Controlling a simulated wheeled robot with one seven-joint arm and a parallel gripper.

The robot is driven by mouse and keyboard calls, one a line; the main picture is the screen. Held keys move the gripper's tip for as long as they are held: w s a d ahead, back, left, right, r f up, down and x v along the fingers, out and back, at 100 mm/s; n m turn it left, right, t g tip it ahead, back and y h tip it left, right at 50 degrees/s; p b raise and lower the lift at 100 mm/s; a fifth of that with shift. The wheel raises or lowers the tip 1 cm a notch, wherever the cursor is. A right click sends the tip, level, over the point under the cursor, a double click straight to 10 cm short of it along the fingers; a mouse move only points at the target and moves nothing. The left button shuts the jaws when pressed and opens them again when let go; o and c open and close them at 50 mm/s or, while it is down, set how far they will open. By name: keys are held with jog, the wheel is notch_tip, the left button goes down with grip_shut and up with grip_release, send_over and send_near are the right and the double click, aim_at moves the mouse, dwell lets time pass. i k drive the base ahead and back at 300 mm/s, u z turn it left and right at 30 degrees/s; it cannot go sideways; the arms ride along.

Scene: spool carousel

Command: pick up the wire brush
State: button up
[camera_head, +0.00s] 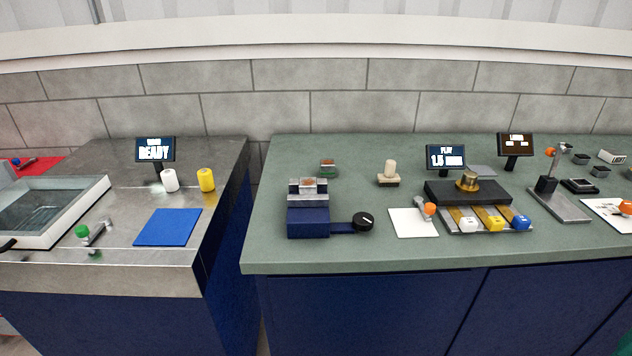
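I cannot pick out the wire brush for certain. A small beige block with an upright cream knob (389,172) stands towards the back of the green worktop and could be a brush, but no bristles can be made out. My gripper is not in view.
The green worktop (300,262) also holds a white card (405,224), a dark stand with coloured-tipped slides (467,191) and two small displays. A gap separates it from the steel counter (150,256) with a basin (45,240) and a blue mat (168,227).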

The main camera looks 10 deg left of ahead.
aim_at(390, 179)
jog(key=u, duration=0.05)
jog(key=k, duration=0.4)
jog(key=u, duration=0.1)
jog(key=i, duration=1.35)
jog(key=u, duration=0.65)
